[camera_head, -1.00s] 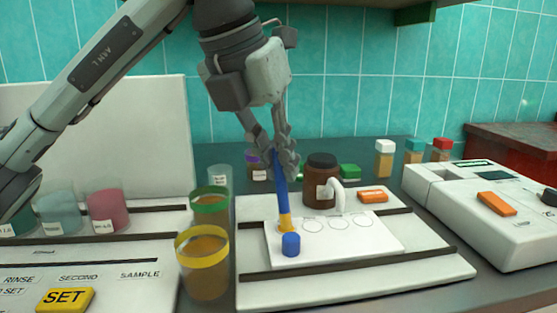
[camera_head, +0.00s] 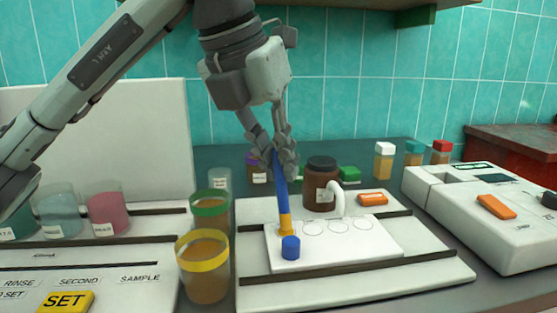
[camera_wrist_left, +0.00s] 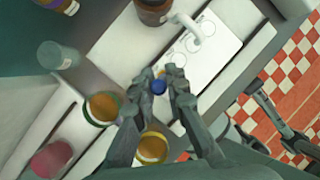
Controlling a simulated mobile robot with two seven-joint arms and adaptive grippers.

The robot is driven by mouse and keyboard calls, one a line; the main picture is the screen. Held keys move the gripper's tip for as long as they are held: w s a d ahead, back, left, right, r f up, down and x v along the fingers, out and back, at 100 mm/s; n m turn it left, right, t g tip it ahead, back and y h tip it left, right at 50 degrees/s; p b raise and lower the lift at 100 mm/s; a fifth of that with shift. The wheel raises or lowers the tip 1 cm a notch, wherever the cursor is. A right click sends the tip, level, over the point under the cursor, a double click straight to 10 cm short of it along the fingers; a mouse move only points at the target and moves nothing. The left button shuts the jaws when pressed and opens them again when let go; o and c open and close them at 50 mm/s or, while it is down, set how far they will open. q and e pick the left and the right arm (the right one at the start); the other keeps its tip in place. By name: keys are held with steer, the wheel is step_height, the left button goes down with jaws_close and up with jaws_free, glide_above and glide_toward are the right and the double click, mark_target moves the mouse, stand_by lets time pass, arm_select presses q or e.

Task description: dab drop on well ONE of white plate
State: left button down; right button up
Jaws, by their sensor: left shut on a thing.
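My left gripper (camera_head: 276,155) points down over the white plate (camera_head: 345,250), its fingers shut on a blue stick (camera_head: 281,190) with a yellow lower part (camera_head: 285,225). The stick leans slightly. A blue stub (camera_head: 290,248) shows right below the yellow part; I cannot tell whether they are joined. Several printed circles run along the plate; the stick's lower end is at their left end and hides what lies behind it. The left wrist view shows the blue piece (camera_wrist_left: 158,87) between the fingertips. A dark gripper-like part of mine, likely the right gripper (camera_wrist_left: 262,110), shows at right in that view.
Yellow-rimmed (camera_head: 204,270) and green-rimmed (camera_head: 210,215) cups stand close left of the plate. A brown jar (camera_head: 321,185) and a white hooked piece (camera_head: 340,199) are behind it. An orange block (camera_head: 372,199) lies behind right. A white instrument (camera_head: 490,220) stands at right.

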arm_select(q)
steer(key=shift+r+p, duration=1.85)
steer(key=shift+r, duration=1.4)
